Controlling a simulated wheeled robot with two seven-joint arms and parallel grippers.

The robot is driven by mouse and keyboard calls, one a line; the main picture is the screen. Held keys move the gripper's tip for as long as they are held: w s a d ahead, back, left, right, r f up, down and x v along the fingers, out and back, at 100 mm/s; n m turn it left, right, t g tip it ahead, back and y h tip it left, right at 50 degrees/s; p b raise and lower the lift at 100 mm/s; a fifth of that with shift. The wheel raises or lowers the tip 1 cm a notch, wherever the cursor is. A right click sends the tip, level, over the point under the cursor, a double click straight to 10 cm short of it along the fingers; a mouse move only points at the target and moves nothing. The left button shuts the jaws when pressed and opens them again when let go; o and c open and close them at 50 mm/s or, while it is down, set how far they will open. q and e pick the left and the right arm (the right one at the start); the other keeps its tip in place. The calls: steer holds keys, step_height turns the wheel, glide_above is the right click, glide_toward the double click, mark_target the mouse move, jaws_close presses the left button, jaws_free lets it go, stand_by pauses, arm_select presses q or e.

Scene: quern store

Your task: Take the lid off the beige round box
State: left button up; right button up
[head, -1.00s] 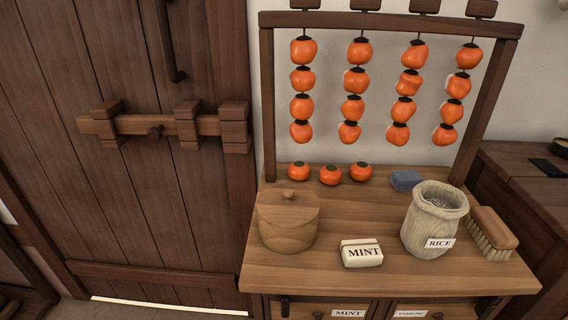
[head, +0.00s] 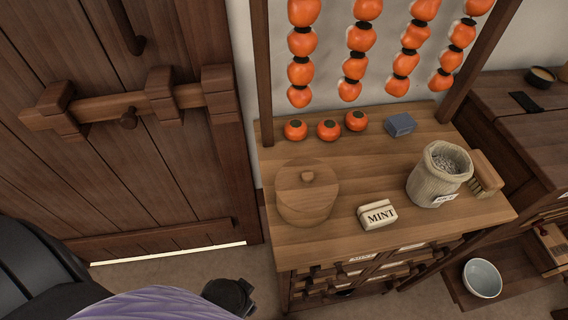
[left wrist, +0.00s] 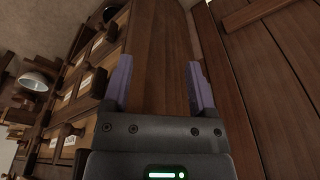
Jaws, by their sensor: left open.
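The beige round box (head: 305,204) stands on the left part of the wooden cabinet top in the head view. Its lid (head: 307,178), with a small knob, sits on it. My left gripper (left wrist: 158,85) shows in the left wrist view with its two purple fingers apart and nothing between them. Beyond the fingers is the cabinet's plain wooden side, with its drawer fronts to the left. The box is not seen in the wrist view. In the head view my left arm is at the bottom left, below and apart from the box. My right gripper is not in view.
A MINT packet (head: 377,214), a RICE sack (head: 438,175), a brush (head: 487,174), a blue-grey block (head: 400,124) and three persimmons (head: 328,130) share the cabinet top (head: 345,182). Strings of persimmons hang behind. A barred door (head: 130,130) is left. A bowl (head: 482,278) sits low at right.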

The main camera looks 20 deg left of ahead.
arm_select(q)
steer(key=w+d+r+t+h+p, duration=0.1)
steer(key=w+d+r+p, duration=0.15)
steer(key=r, duration=0.65)
steer(key=w+d+r+p, duration=0.15)
steer(key=r+p, duration=0.25)
steer(key=r, duration=0.6)
steer(key=w+d+r+t+h+p, duration=0.1)
steer(key=w+r+p, duration=0.2)
steer(key=r, duration=0.6)
step_height(320, 180, up, 7)
steer(key=m+g+y, duration=0.2)
steer(key=g, duration=0.2)
glide_above(308, 173)
step_height(308, 173, down, 9)
steer(key=b, duration=0.2)
steer(key=shift+f+b, duration=0.2)
steer(key=shift+b, duration=0.15)
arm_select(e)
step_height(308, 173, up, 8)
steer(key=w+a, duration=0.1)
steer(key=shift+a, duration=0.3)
arm_select(q)
jaws_close()
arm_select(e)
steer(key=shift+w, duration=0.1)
